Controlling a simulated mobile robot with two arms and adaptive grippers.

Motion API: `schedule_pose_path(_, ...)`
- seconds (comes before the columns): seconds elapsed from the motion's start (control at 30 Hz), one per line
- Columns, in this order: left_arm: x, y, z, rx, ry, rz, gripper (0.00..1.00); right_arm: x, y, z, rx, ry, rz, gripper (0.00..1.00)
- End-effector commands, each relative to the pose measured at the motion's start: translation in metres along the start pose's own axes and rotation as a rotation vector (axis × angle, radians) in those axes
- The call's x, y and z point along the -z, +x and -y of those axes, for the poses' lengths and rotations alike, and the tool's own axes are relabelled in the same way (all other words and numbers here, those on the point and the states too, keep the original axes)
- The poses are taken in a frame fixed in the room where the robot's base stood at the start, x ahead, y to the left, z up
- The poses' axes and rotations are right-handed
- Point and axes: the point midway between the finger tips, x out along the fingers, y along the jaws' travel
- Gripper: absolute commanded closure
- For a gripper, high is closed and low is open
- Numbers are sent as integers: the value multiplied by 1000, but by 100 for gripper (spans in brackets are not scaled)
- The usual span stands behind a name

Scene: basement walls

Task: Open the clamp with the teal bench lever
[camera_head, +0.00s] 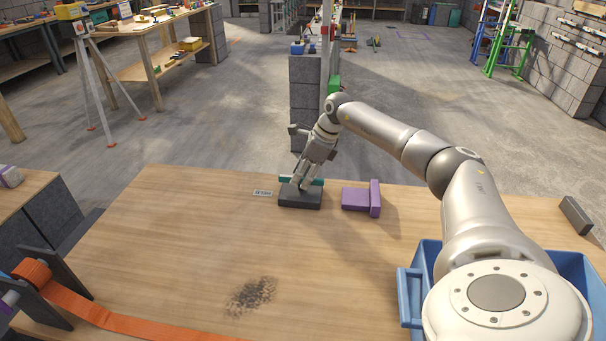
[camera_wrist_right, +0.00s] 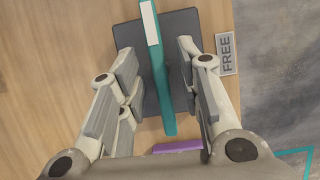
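The teal bench lever (camera_head: 318,182) is a bar on a dark grey base (camera_head: 300,200) near the far edge of the wooden table. In the right wrist view the lever (camera_wrist_right: 158,70) runs lengthwise over the base (camera_wrist_right: 185,25) and has a white patch at one end. My right gripper (camera_head: 303,184) reaches down over the lever. In the wrist view its fingers (camera_wrist_right: 157,62) stand open on either side of the lever, with a gap on both sides. No part is clearly recognisable as the clamp. My left gripper is out of view.
A label reading FREE (camera_wrist_right: 226,54) lies beside the base. A purple L-shaped piece (camera_head: 356,199) is to its right. A blue crate (camera_head: 413,298) and a dark block (camera_head: 576,215) are at the right. An orange strap (camera_head: 125,322) crosses the front left. The table's middle is clear.

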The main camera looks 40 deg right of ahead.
Motion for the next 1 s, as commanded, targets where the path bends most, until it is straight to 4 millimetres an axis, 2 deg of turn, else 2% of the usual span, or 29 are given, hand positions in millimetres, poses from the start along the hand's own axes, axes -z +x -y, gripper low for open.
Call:
schedule_pose_path(0.1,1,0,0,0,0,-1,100,0,0,0,0,0,0,68)
schedule_pose_path(0.37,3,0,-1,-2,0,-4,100,0,0,0,0,0,0,100)
schedule_pose_path(0.73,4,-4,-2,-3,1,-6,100,-1,-2,-1,11,29,0,100)
schedule_pose_path(1.0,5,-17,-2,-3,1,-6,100,-1,-3,-2,70,168,0,100)
